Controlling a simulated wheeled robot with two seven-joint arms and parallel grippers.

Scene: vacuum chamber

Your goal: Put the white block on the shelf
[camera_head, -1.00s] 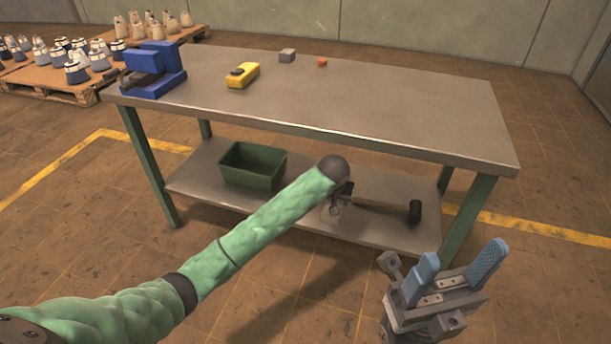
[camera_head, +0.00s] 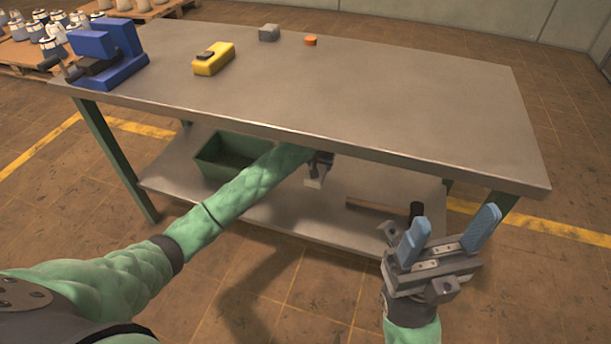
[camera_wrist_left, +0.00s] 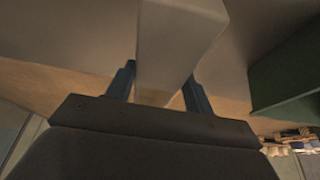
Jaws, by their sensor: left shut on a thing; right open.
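The white block (camera_head: 315,181) is between the fingers of my left gripper (camera_head: 318,164), under the tabletop and over the lower shelf (camera_head: 275,212). In the left wrist view the pale block (camera_wrist_left: 175,40) sits between the two fingers of the left gripper (camera_wrist_left: 158,82). I cannot tell whether the block touches the shelf. The table edge is just above the left gripper, and my forearm reaches in below it. My right gripper (camera_head: 455,222) is open and empty, in front of the table's right end.
A green bin (camera_head: 212,168) stands on the shelf left of the block. A hammer (camera_head: 416,210) lies to its right. The tabletop (camera_head: 390,110) holds a blue vise (camera_head: 108,55), a yellow tool (camera_head: 214,60), a grey block (camera_head: 269,33) and an orange piece (camera_head: 311,40).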

